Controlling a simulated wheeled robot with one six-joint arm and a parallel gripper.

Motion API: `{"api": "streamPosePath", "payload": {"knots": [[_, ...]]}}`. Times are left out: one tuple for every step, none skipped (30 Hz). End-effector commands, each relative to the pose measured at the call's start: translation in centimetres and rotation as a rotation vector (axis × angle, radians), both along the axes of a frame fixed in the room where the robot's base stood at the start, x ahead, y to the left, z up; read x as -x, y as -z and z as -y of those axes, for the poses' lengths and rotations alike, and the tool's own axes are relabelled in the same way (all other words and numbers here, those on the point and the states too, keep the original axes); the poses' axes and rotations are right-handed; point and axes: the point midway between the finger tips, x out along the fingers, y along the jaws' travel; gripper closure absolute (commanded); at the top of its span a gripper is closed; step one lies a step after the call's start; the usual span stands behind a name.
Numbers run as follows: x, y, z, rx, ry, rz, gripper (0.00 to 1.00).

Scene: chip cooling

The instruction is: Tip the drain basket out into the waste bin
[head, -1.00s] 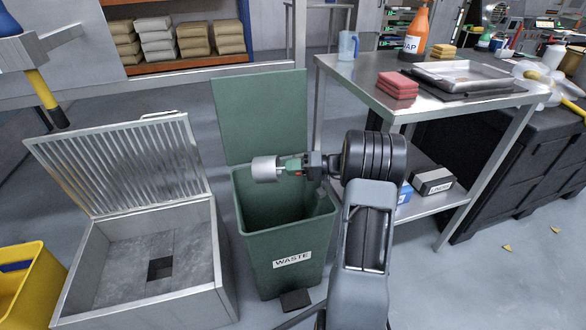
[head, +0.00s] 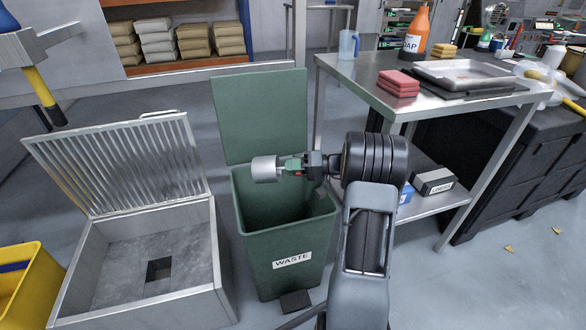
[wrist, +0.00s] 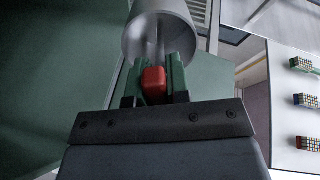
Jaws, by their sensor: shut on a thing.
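The drain basket (head: 265,169) is a small silvery cylinder, held on its side above the waste bin's opening. In the wrist view the basket (wrist: 158,32) sits just beyond the fingertips. My gripper (head: 295,166) is shut on its handle, and a red piece (wrist: 154,82) shows between the green fingers. The basket's inside and contents are hidden. The green waste bin (head: 292,245) stands upright below, labelled WASTE, with its lid (head: 260,115) raised behind. I cannot see its bottom.
An open steel floor box (head: 185,310) with a ribbed lid (head: 120,165) and a square hole stands left of the bin. A yellow container (head: 22,300) is at far left. A steel table (head: 440,108) with red sponges (head: 398,84) and a tray stands at right.

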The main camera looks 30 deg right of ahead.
Motion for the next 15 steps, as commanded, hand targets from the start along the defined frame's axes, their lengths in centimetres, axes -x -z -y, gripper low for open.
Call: {"api": "streamPosePath", "payload": {"knots": [[0.0,-0.1,0.0,0.000,0.000,0.002,1.00],[0.0,-0.2,0.0,0.000,0.000,0.002,1.00],[0.0,-0.2,0.0,0.000,0.000,0.002,1.00],[0.0,-0.2,0.0,0.000,0.000,0.002,1.00],[0.0,-0.2,0.0,0.000,0.000,0.002,1.00],[0.0,-0.3,0.0,0.002,0.000,0.001,1.00],[0.0,-0.4,0.0,0.009,0.000,-0.002,1.00],[0.0,-0.6,0.0,0.019,-0.001,-0.008,1.00],[0.0,-1.0,0.0,0.043,-0.002,-0.022,1.00],[0.0,-1.3,0.0,0.069,-0.002,-0.038,1.00],[0.0,-1.6,0.0,0.100,-0.001,-0.056,1.00],[-0.1,-2.0,-0.1,0.146,-0.002,-0.086,1.00],[-0.1,-2.3,-0.1,0.182,-0.002,-0.109,1.00],[-0.1,-2.5,-0.1,0.220,-0.001,-0.130,1.00],[-0.1,-2.6,-0.1,0.262,-0.003,-0.161,1.00]]}}
